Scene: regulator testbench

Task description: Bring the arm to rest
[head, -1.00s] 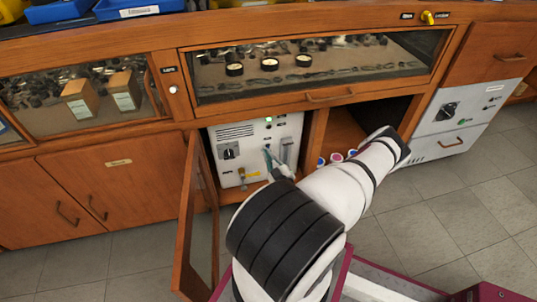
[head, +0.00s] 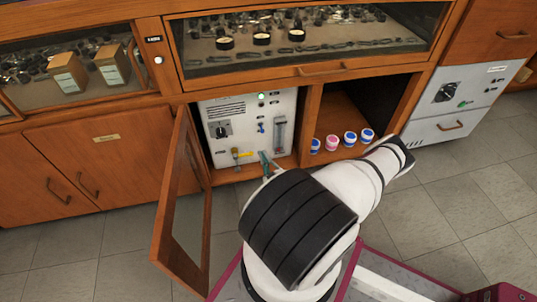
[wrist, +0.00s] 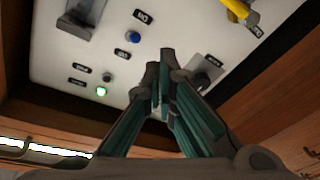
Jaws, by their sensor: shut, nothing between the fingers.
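My gripper (head: 265,162) is in front of the lower part of a white control panel (head: 241,108) inside an open wooden cabinet bay. In the wrist view my gripper (wrist: 160,85) has its teal-lined fingers together, with nothing between them. The panel (wrist: 65,60) fills the upper part of that view. It carries a lit green light (wrist: 101,91), a blue knob (wrist: 133,37), a dark rotary switch (wrist: 205,75) and a yellow-handled valve (wrist: 238,10).
An open glazed door (head: 187,200) stands to the left of my arm. Several small jars (head: 349,138) with blue or pink lids stand in the bay to the right. A glass-fronted drawer (head: 315,50) is above. Grey floor (head: 440,200) is clear on the right.

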